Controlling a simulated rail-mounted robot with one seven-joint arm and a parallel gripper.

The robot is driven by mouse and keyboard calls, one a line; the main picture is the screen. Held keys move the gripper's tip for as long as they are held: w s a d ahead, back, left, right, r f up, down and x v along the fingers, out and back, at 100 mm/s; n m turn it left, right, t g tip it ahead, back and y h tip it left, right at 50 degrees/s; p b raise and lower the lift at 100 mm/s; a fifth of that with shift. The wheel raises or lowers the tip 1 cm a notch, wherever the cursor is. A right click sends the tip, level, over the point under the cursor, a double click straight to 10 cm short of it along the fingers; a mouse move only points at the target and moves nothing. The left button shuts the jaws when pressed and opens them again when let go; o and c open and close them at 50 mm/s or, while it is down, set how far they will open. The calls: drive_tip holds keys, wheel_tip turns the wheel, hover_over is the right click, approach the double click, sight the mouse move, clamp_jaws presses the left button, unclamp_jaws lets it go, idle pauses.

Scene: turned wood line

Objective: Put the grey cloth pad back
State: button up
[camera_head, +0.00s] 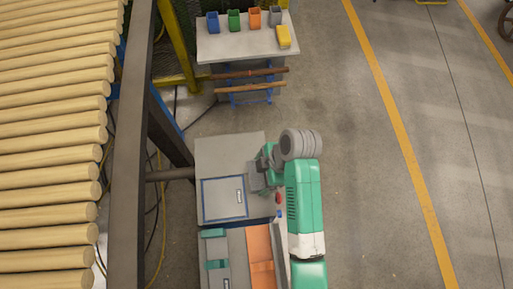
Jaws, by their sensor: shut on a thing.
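My gripper (262,173) is above the right part of the grey bench top (215,152). It is shut on a small grey thing (255,181), which I take to be the grey cloth pad. The pad is small in this view and partly covered by the gripper. To its left, a blue-outlined rectangle (204,203) is marked on the bench top, with a small pale label (239,196) inside it. No other thing lies inside the outline. I cannot tell how high the pad is above the bench.
A red piece (277,198) and a blue piece (279,213) lie near my arm. Orange (259,245) and grey-green trays stand at the front. A far table (235,45) carries several coloured bins and a yellow block (284,37). Wooden rollers (50,160) and a dark beam (130,150) bound the left.

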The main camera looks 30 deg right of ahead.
drive_tip(key=b, duration=0.2)
hover_over(253, 152)
drive_tip(key=d, duration=0.1)
drive_tip(key=shift+d+f, duration=0.2)
drive_tip(key=shift+f, duration=0.3)
wheel_tip(253, 152, down, 4)
drive_tip(key=shift+s+r+b, duration=0.1)
drive_tip(key=shift+s+b, duration=0.05)
drive_tip(key=shift+b, duration=0.65)
drive_tip(key=shift+r, duration=0.1)
drive_tip(key=o, duration=0.8)
drive_tip(key=p+v, duration=0.3)
drive_tip(key=v, duration=0.9)
